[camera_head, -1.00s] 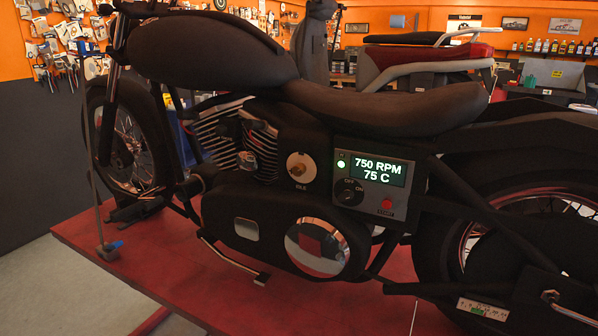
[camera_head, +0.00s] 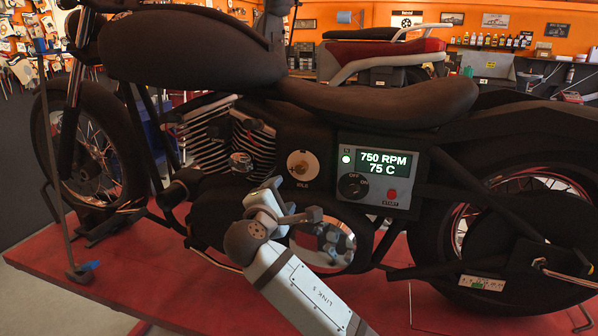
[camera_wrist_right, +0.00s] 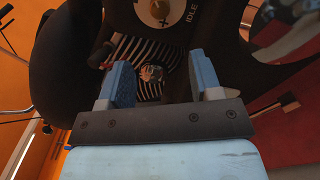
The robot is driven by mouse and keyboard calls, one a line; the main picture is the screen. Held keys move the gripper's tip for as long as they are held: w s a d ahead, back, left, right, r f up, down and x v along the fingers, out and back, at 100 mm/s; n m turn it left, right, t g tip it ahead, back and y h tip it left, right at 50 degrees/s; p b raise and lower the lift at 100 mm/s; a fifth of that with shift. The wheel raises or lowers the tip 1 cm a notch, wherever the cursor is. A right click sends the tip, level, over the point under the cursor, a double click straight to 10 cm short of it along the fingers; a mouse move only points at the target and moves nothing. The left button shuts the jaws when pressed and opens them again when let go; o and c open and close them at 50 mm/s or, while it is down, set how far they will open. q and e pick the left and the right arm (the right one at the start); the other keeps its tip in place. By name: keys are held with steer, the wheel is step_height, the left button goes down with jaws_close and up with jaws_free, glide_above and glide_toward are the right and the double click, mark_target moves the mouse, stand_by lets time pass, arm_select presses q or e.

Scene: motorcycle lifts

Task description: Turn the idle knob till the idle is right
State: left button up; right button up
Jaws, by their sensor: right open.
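The idle knob (camera_head: 302,165) is a small brass-coloured knob on a pale round dial marked IDLE, on the motorcycle's dark engine side. The panel display (camera_head: 383,163) reads 750 RPM and 75 C, with a green lamp lit beside it. My right gripper (camera_head: 268,195) is below and left of the dial, apart from it. In the right wrist view its two blue fingers (camera_wrist_right: 161,80) are spread with nothing between them. The dial (camera_wrist_right: 160,10) shows there at the top edge, beyond the fingers and partly cut off. My left gripper is not in view.
A black OFF/ON switch (camera_head: 352,185) and a red START button (camera_head: 391,195) sit under the display. A round chrome cover (camera_head: 335,245) is behind my right arm. The motorcycle stands on a red lift (camera_head: 120,285). The dark seat (camera_head: 370,100) overhangs the panel.

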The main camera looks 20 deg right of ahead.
mark_target(299, 171)
steer(key=p+x, duration=0.3)
steer(key=x, duration=0.9)
steer(key=shift+w+d+r, duration=0.1)
steer(key=shift+w+d, duration=0.15)
steer(key=shift+d, duration=0.1)
steer(key=shift+w+d, duration=0.25)
steer(key=shift+w, duration=0.2)
steer(key=c, duration=0.9)
